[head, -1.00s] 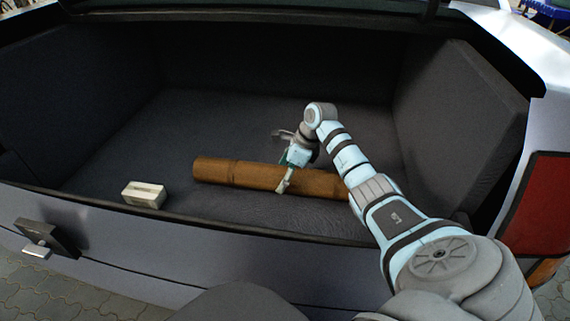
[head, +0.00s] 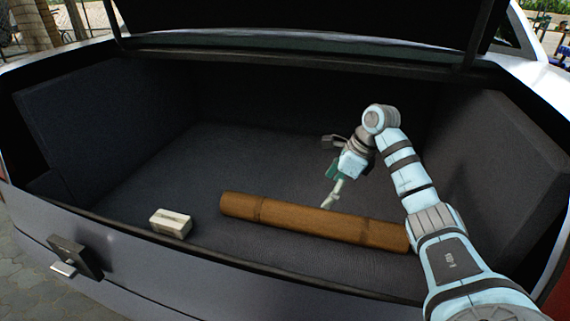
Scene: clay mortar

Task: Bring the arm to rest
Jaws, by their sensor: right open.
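My right arm reaches into the open car trunk from the lower right. Its right gripper (head: 331,199) is open and empty, with its fingers pointing down just above and behind a brown wooden log (head: 285,214). The log lies lengthwise across the trunk floor, and its right end is partly behind my arm. Whether a fingertip touches the log I cannot tell. My left gripper does not show.
A small whitish block (head: 171,223) lies on the trunk floor near the front left. The trunk's front lip (head: 240,265), dark side walls and raised lid bound the space. The floor (head: 215,160) behind the log is clear.

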